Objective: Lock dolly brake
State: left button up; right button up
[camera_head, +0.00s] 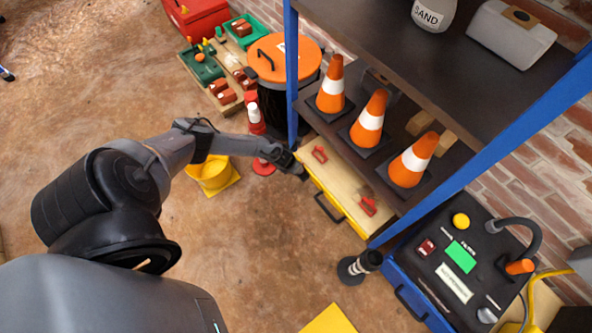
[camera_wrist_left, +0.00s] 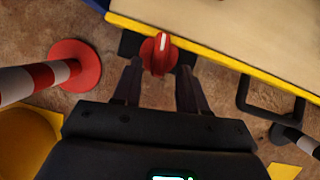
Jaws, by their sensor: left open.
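The dolly (camera_head: 345,185) is a pale wooden deck with a yellow edge, low under the shelf rack. Its deck also shows in the left wrist view (camera_wrist_left: 230,25). A red round knob with a white mark (camera_wrist_left: 158,53), apparently the brake, sits on a dark plate at the yellow edge. My left gripper (camera_head: 299,169) is at the dolly's near left corner. In the left wrist view its fingers (camera_wrist_left: 159,80) are open, one on each side of the knob, which is just beyond or between the tips. Contact cannot be told. The gripper hides the knob in the head view. My right gripper is not in view.
A blue-posted rack holds orange cones (camera_head: 368,120) above the dolly. A red-white post (camera_wrist_left: 45,75) and yellow bucket (camera_head: 212,172) stand left of it. A black handle (camera_head: 328,208) juts from its front. A dark post (camera_head: 358,266) stands right. Floor in front is open.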

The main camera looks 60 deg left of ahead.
pick_arm(q)
jog(key=shift+w+a+f+b, duration=0.2)
jog(key=shift+a+f+b, duration=0.1)
jog(key=shift+f, duration=0.25)
jog(key=shift+d, duration=0.1)
grip_shut()
